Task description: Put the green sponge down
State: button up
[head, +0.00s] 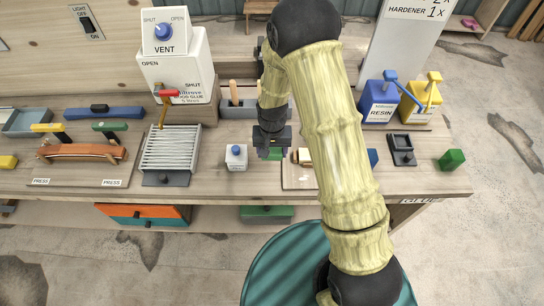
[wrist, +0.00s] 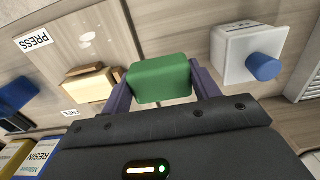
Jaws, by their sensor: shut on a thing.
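My gripper (head: 272,152) is shut on a green block, the green sponge (wrist: 160,80), which sits between its two fingers in the wrist view. In the head view the sponge (head: 275,154) shows partly beneath the gripper, over the front middle of the wooden bench (head: 210,183). I cannot tell whether it touches the bench top. A white box with a blue button (head: 236,157) stands just left of it in the head view. The same box (wrist: 250,55) is at the right in the wrist view.
A tan block (wrist: 88,92) lies on a pale board (head: 297,181) beside the gripper. A slatted grey rack (head: 170,150) stands left. A dark tray (head: 402,150) and another green block (head: 452,159) are right. My arm hides part of the bench.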

aim_at(272, 158)
jog(key=shift+s+a, duration=0.1)
notch_tip(272, 158, down, 4)
jog(key=shift+r+p, duration=0.15)
jog(key=shift+p, duration=0.35)
jog(key=shift+f, duration=0.2)
jog(key=shift+f+b, duration=0.3)
jog(key=shift+f, duration=0.05)
jog(key=shift+f, duration=0.25)
jog(key=o, duration=1)
jog(key=shift+r, duration=0.1)
